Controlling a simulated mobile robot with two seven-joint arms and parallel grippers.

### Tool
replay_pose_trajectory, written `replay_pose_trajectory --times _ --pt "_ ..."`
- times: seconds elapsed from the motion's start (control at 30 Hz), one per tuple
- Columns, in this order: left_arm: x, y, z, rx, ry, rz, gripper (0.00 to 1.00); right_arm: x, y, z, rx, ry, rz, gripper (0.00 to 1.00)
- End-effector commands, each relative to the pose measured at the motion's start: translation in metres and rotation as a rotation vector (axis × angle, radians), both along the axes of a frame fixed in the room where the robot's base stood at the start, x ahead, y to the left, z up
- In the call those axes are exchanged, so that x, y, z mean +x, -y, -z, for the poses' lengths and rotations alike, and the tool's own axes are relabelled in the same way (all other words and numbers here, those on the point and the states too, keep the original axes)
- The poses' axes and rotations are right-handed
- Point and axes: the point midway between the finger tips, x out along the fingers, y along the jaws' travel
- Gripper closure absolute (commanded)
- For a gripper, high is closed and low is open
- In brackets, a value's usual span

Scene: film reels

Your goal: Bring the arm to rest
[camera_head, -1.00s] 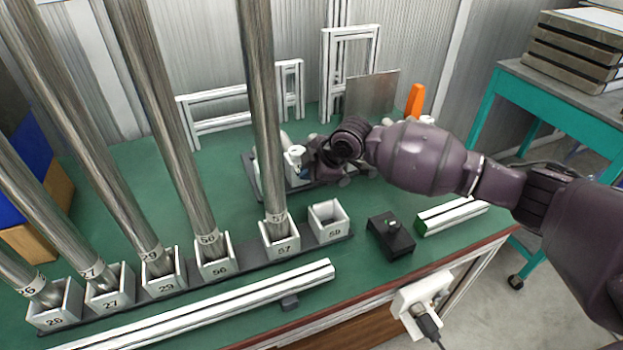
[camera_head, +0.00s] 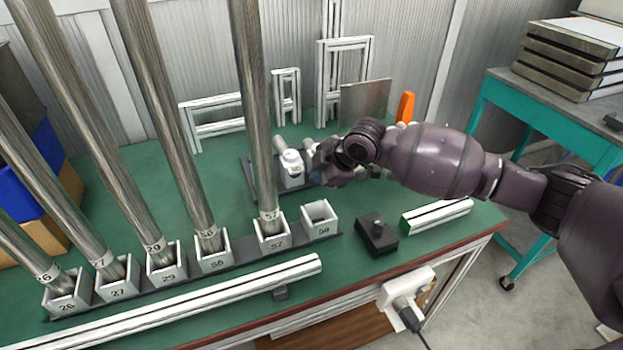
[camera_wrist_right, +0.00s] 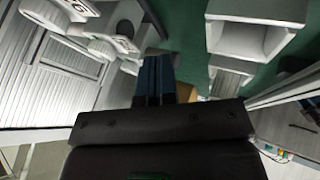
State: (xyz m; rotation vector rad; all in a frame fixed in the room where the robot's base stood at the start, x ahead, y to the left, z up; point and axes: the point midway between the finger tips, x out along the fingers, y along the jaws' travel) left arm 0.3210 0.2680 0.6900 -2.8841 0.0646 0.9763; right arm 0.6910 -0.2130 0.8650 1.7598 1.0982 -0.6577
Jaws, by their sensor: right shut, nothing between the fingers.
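My right arm (camera_head: 430,158) comes in from the right, over the green bench. Its gripper (camera_head: 318,165) is beside a small white device (camera_head: 292,168) on a dark base at the middle of the bench; whether they touch cannot be told. In the right wrist view the blue-sided fingers (camera_wrist_right: 153,80) are together with nothing between them. White numbered parts (camera_wrist_right: 118,42) show to their left and a white square holder (camera_wrist_right: 250,38) to their right. My left gripper is out of view.
Tall metal tubes (camera_head: 257,110) stand tilted in several numbered white holders (camera_head: 215,258). Holder 59 (camera_head: 320,228) has no tube. A black block (camera_head: 377,238), a white rail (camera_head: 190,305), metal plate (camera_head: 364,101) and orange piece (camera_head: 405,107) are on the bench. A teal table (camera_head: 560,130) stands right.

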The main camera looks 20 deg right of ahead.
Motion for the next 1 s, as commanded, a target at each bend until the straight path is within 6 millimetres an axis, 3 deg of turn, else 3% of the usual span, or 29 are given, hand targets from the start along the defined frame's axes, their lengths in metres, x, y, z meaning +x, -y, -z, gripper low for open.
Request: replay_pose_trajectory --times 0.03,0.2,0.57,0.77,1.0 --pt "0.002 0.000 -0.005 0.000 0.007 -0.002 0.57 -0.004 0.005 -0.013 -0.002 0.005 0.001 1.00" --pt "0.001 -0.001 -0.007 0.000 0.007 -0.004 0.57 -0.015 0.014 -0.030 -0.001 0.004 0.001 1.00" --pt "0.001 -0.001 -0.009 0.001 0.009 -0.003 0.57 -0.021 0.019 -0.036 0.004 -0.005 0.008 1.00" --pt "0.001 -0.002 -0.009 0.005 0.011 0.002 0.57 -0.011 0.017 -0.045 0.070 0.040 0.101 1.00" --pt "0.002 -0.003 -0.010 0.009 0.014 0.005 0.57 0.009 -0.005 -0.086 0.201 0.237 0.178 1.00"
